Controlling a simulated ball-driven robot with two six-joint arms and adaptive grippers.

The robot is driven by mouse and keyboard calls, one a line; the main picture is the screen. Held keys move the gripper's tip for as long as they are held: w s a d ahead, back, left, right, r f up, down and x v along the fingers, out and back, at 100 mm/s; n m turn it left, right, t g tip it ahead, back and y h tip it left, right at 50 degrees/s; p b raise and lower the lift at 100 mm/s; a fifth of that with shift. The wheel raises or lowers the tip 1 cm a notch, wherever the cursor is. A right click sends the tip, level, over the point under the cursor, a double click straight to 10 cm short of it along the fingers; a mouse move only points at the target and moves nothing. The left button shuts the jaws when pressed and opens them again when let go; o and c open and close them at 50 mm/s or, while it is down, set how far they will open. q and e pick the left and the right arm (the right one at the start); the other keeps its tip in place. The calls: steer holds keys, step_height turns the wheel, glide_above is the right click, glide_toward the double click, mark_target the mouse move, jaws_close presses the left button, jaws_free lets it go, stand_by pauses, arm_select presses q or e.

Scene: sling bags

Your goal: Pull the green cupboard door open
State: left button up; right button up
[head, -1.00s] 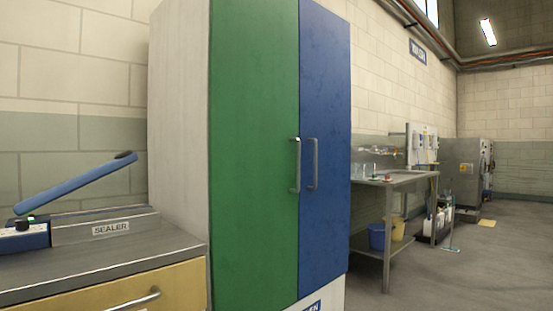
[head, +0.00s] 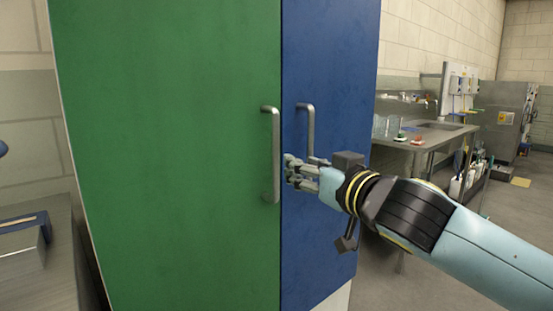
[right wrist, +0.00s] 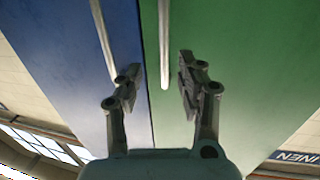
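The green cupboard door (head: 170,150) is shut and fills the left half of the head view. Its upright grey bar handle (head: 276,155) is near its right edge. My right gripper (head: 292,172) comes in from the right, just beside this handle and in front of the blue door. In the right wrist view my right gripper (right wrist: 158,80) is open, and the green door's handle (right wrist: 164,45) lines up with the gap between its fingers. I see no grip on it. My left gripper is not in view.
The blue door (head: 335,60) is shut beside the green one, and its handle (head: 306,128) is partly hidden by my right gripper. A counter (head: 45,285) stands at the lower left. A steel sink bench (head: 430,140) is at the right, with open floor before it.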

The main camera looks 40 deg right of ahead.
mark_target(277, 148)
steer(key=w, duration=0.3)
steer(key=w+r, duration=0.1)
steer(key=w, duration=0.3)
steer(key=w+p, duration=0.1)
steer(key=w, duration=0.2)
steer(key=shift+w+d+r, duration=0.2)
steer(key=shift+d+r, duration=0.05)
steer(key=shift+d, duration=0.05)
steer(key=shift+c, duration=0.5)
jaws_close()
